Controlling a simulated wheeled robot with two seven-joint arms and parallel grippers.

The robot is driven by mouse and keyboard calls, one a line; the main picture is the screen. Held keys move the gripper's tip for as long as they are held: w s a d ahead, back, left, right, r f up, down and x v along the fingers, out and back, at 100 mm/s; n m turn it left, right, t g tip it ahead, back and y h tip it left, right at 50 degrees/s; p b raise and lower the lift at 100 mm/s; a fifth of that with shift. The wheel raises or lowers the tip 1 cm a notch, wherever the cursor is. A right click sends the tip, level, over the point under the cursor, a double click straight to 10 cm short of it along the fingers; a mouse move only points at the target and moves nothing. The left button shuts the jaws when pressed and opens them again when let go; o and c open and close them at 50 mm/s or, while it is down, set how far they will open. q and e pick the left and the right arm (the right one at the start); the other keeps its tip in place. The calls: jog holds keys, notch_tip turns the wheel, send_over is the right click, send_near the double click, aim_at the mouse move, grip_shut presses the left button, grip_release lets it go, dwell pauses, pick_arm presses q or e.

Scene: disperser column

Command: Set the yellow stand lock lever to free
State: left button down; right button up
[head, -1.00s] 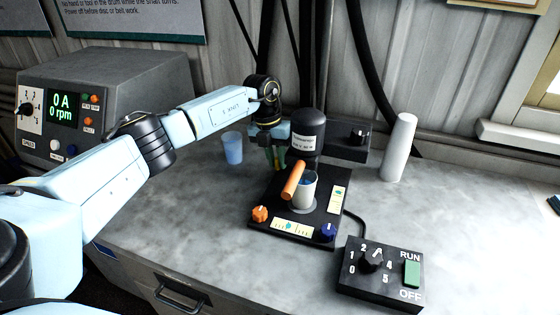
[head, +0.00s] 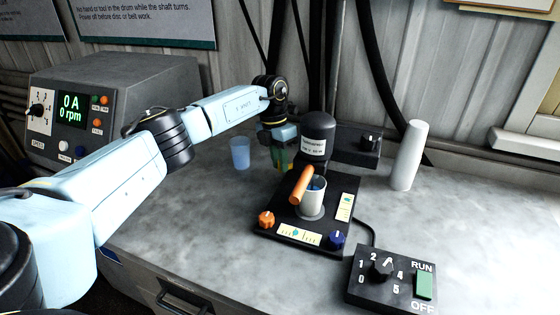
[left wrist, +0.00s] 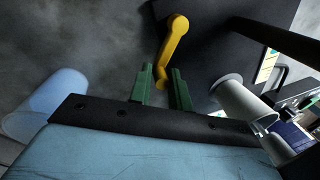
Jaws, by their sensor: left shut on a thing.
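The yellow stand lock lever (left wrist: 173,43) shows in the left wrist view, rising from the black stand base (left wrist: 228,40), with its lower end between my green fingers. My left gripper (left wrist: 161,80) is shut on that end. In the head view my left gripper (head: 280,158) is behind the left side of the black stand (head: 280,207), and there the lever is mostly hidden by gripper and stand. I cannot read a lock or free marking beside the lever. My right gripper is not in view.
A blue cup (head: 240,153) stands left of my gripper. On the stand are a black motor head (head: 318,130), a grey vessel (head: 313,200) and an orange handle (head: 301,185). A white cylinder (head: 408,155) and a RUN/OFF box (head: 385,290) are to the right.

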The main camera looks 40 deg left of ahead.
pick_arm(q)
jog(key=shift+r, duration=0.1)
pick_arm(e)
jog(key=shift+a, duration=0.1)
pick_arm(q)
jog(key=c, duration=1.3)
grip_release()
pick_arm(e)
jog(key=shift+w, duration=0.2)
pick_arm(q)
jog(key=r, duration=0.4)
jog(key=a+r+p, duration=0.1)
jog(key=r, duration=0.3)
jog(key=a+r, duration=0.1)
jog(key=r, duration=0.4)
jog(key=shift+w+a, duration=0.25)
jog(key=shift+w, duration=0.1)
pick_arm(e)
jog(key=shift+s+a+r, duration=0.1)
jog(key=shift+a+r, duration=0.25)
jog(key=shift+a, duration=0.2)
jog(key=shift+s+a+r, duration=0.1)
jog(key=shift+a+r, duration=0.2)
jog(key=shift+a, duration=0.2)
pick_arm(q)
jog(key=shift+c, duration=0.5)
